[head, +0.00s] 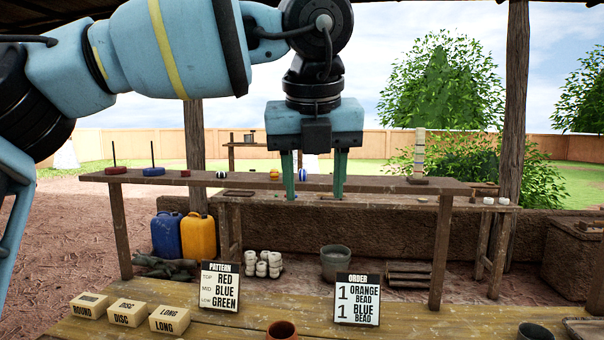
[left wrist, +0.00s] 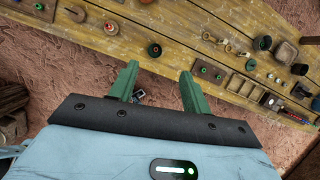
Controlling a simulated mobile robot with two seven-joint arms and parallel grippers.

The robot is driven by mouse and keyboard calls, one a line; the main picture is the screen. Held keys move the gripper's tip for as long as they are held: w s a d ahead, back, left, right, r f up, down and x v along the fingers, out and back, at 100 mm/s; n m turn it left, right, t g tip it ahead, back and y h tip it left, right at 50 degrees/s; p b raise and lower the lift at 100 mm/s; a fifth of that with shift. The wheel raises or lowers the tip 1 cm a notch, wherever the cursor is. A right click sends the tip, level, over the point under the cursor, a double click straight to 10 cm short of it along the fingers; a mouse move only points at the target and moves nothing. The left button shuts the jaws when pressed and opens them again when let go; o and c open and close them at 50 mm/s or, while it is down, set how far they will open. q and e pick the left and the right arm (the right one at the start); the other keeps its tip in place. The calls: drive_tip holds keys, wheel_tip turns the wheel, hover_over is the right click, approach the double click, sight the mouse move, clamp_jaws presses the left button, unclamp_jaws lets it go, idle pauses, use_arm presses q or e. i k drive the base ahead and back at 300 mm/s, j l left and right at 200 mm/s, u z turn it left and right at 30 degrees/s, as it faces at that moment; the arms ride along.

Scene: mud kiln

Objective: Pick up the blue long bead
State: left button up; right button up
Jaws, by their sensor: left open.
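My left gripper (head: 314,195) hangs from above in the head view, fingers pointing down, open and empty. Its fingertips overlap the front edge of a raised wooden shelf (head: 400,186). A blue-and-white bead (head: 302,176) shows between the fingers; they are not closed on it. I cannot tell for sure whether it is the long bead. An orange bead (head: 274,174) and a dark striped bead (head: 222,174) stand left of it. My right gripper is not in view.
Pegged red (head: 117,171) and blue (head: 153,171) discs stand at the shelf's left, a striped stack (head: 420,150) at its right. Labelled blocks (head: 127,313), a pattern sign (head: 220,287) and an order sign (head: 357,300) stand on the near table (head: 250,320).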

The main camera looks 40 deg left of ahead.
sight(302, 172)
drive_tip(key=i+j, duration=0.3)
drive_tip(key=j, duration=0.15)
drive_tip(key=i+j, duration=0.65)
drive_tip(key=j, duration=0.2)
